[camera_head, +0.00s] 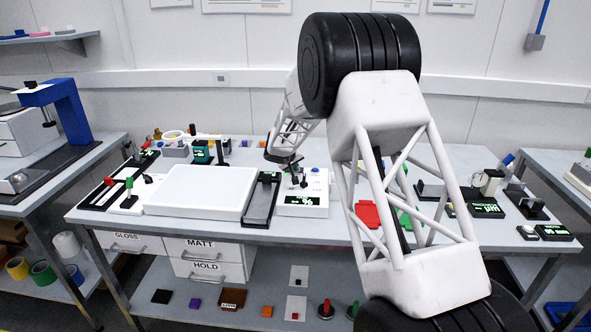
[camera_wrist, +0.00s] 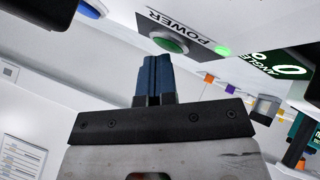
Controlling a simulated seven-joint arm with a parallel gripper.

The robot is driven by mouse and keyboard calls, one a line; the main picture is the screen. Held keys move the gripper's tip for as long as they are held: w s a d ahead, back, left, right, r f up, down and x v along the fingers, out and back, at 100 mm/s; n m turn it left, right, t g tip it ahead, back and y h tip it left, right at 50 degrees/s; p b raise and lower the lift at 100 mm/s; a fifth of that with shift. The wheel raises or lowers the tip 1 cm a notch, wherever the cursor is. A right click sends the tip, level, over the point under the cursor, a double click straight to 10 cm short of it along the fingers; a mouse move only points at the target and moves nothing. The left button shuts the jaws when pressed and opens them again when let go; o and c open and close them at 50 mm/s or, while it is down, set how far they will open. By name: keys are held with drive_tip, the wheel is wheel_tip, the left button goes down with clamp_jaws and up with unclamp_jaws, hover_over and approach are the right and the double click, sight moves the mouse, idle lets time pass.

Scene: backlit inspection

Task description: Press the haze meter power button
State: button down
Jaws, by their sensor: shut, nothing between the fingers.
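The haze meter (camera_head: 318,188) is a white box on the bench in the head view, with a lit green display on its front. A small green light (camera_wrist: 222,50) glows near the label. My gripper (camera_wrist: 154,60) has its blue fingers shut together and empty, with the tips just below the button in the picture. I cannot tell whether they touch it. In the head view my gripper (camera_head: 293,172) is over the meter, its tips hard to make out.
A blue button (camera_wrist: 92,8) and a dark round part (camera_wrist: 20,14) lie left of the power button. A white light panel (camera_head: 200,188) and a dark tray (camera_head: 262,200) stand left of the meter. A red piece (camera_head: 367,214) lies to its right.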

drive_tip(key=shift+r, duration=0.45)
idle(0.6)
drive_tip(key=shift+r, duration=3)
drive_tip(key=shift+s+d+r, duration=0.1)
drive_tip(key=shift+s+d, duration=0.05)
drive_tip(key=s+d+r+m+g, duration=0.1)
drive_tip(key=s+d+r, duration=0.5)
drive_tip(key=s, duration=0.4)
drive_tip(key=s+d+r+m+g, duration=0.1)
drive_tip(key=s+d+r, duration=0.4)
drive_tip(key=s+d, duration=0.5)
drive_tip(key=s+d+r+m+g, duration=0.2)
drive_tip(key=s+d+r, duration=0.35)
drive_tip(key=s, duration=0.55)
drive_tip(key=s+d+f+y, duration=0.1)
drive_tip(key=s+d, duration=0.1)
drive_tip(key=s, duration=1.1)
drive_tip(key=s+d+f+m+g, duration=0.1)
drive_tip(key=s+d+f, duration=0.1)
drive_tip(key=s, duration=1.1)
drive_tip(key=s+d+f+g+y, duration=0.1)
drive_tip(key=s+d, duration=0.2)
drive_tip(key=s, duration=1)
drive_tip(key=shift+f+m+y, duration=0.25)
drive_tip(key=shift+m+y, duration=0.05)
